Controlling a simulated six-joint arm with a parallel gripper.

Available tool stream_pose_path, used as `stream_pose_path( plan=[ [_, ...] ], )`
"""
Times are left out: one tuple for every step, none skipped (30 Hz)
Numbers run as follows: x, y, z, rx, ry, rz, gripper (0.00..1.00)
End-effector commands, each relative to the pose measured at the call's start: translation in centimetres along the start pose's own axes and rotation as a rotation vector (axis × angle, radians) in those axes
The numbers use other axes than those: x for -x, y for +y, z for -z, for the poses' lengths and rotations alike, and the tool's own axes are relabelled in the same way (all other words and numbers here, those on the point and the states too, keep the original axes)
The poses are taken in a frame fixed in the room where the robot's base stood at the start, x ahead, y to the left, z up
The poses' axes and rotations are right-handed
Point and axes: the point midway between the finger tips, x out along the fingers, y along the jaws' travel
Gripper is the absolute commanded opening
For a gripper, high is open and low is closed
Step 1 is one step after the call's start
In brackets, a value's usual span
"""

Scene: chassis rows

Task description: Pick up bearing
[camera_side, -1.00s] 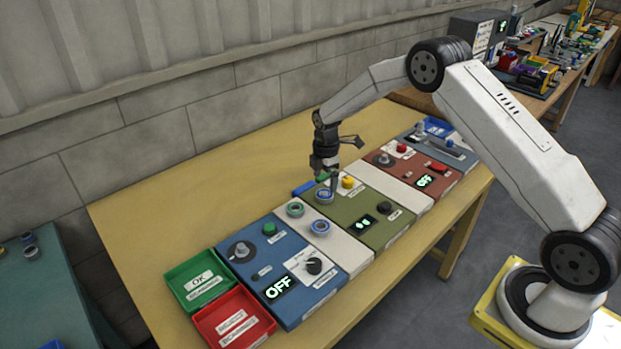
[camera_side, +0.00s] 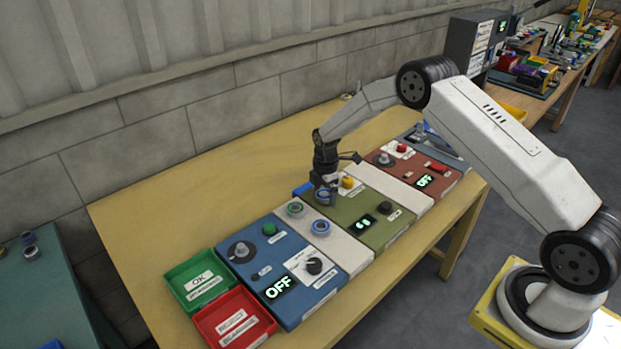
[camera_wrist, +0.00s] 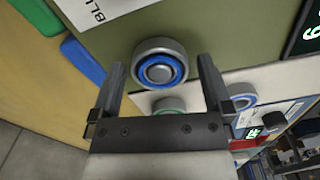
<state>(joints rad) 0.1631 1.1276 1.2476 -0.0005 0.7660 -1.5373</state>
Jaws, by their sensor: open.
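A bearing with a grey outer ring and a blue inner ring sits on the olive-green panel (camera_side: 372,222). In the wrist view this bearing (camera_wrist: 160,65) lies just ahead of and between the fingertips of my gripper (camera_wrist: 160,75), which is open and empty. In the side view my gripper (camera_side: 324,200) is low over the panel and partly hides the bearing. A green-ringed bearing (camera_side: 295,209) and another blue-ringed bearing (camera_side: 320,228) lie on the pale strip to the left. They also show in the wrist view as a green one (camera_wrist: 169,104) and a blue one (camera_wrist: 243,101).
A yellow knob (camera_side: 348,182) stands close to the right of my gripper, and a black knob (camera_side: 384,208) is on the same panel. A blue panel (camera_side: 275,262) and green (camera_side: 193,265) and red (camera_side: 222,305) trays lie to the left. The table's back strip is clear.

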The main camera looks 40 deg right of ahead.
Motion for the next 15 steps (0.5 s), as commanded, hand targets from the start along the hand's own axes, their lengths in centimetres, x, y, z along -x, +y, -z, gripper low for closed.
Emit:
stream_pose_path(
  plan=[
    [0.02,0.01,0.00,0.000,0.000,0.000,1.00],
    [0.03,0.01,0.00,0.000,0.000,0.000,1.00],
    [0.03,0.01,0.00,0.000,0.000,0.000,1.00],
    [0.04,0.01,0.00,0.000,0.000,0.000,1.00],
    [0.04,0.01,0.00,0.000,0.000,0.000,1.00],
    [0.04,0.01,0.00,0.000,0.000,0.000,1.00],
    [0.05,0.01,0.00,0.000,0.000,0.000,1.00],
    [0.05,0.01,0.00,0.000,0.000,0.000,1.00],
    [0.05,0.01,0.00,0.000,0.000,-0.001,0.87],
    [0.05,0.01,0.00,0.000,0.000,0.000,0.78],
    [0.05,0.01,0.00,0.000,0.000,-0.001,0.68],
    [0.05,0.01,0.00,0.000,0.000,0.000,0.56],
    [0.05,0.01,0.00,0.000,0.000,0.000,0.46],
    [0.05,0.01,0.00,0.000,0.000,-0.001,0.36],
    [0.05,0.01,0.00,0.000,0.000,-0.001,0.24]
  ],
)
